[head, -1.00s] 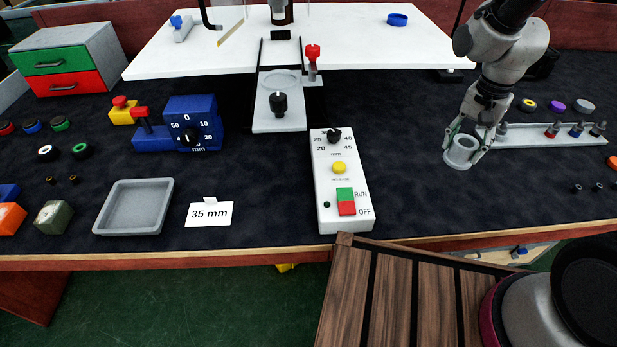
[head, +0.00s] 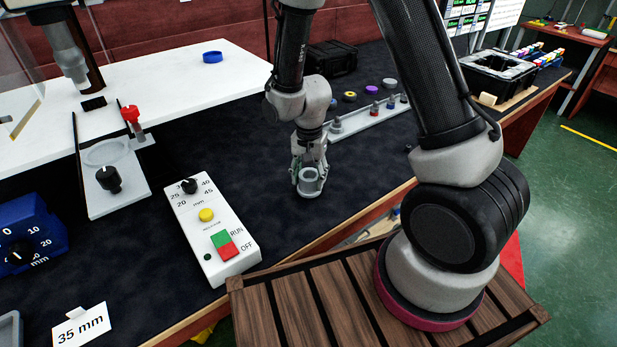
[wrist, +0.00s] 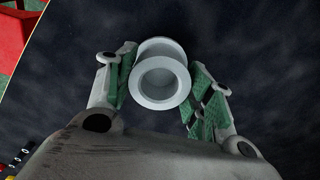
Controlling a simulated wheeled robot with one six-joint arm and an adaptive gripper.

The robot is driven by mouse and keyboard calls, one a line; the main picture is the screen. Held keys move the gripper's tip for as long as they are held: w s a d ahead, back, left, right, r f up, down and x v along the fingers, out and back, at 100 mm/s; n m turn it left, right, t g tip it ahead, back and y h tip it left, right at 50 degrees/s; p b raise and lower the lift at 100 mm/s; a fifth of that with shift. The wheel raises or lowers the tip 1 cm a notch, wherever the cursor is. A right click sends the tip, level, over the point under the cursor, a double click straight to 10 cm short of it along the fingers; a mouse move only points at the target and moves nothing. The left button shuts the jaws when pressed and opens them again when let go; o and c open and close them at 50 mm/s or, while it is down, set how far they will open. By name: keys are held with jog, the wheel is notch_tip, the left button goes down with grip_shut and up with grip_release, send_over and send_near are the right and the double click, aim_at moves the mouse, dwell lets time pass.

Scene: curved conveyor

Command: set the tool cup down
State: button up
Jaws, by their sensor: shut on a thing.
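The tool cup (head: 309,186) is a small pale grey round cup with an open top, upright over the dark bench mat. It also shows in the wrist view (wrist: 161,101), where I look into its round mouth. My gripper (head: 310,172) points down and is shut on the cup, with green-padded fingers on either side of it. In the wrist view my gripper (wrist: 162,88) has the left finger against the cup; contact on the right is harder to see. I cannot tell whether the cup's base touches the mat.
A pale rack (head: 368,121) with several small tools stands behind and right of the cup. A white control box (head: 213,232) stands to the left, nearer the front. The mat (head: 262,185) between box and cup is clear. The wooden bench edge (head: 330,238) runs in front.

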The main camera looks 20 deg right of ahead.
jog(key=shift+f, duration=0.25)
jog(key=shift+f, duration=0.15)
jog(key=o, duration=1.2)
jog(key=shift+c, duration=0.2)
notch_tip(320, 180, up, 12)
jog(key=r, duration=0.1)
jog(key=s+d+r+n+t, duration=0.1)
jog(key=s+d+r+n, duration=0.2)
jog(key=r, duration=0.4)
jog(key=s+d+r+t, duration=0.1)
jog(key=s+d+r, duration=0.3)
jog(key=d+r, duration=0.2)
jog(key=s+d+r+n+t, duration=0.1)
jog(key=s+d+r+n, duration=0.1)
jog(key=s, duration=0.4)
jog(key=s+d+r+n+t, duration=0.1)
jog(key=s+d+r+n, duration=0.1)
jog(key=s+d+r, duration=0.2)
jog(key=shift+s+r+n, duration=0.3)
jog(key=shift+s+r, duration=0.05)
jog(key=shift+s, duration=0.7)
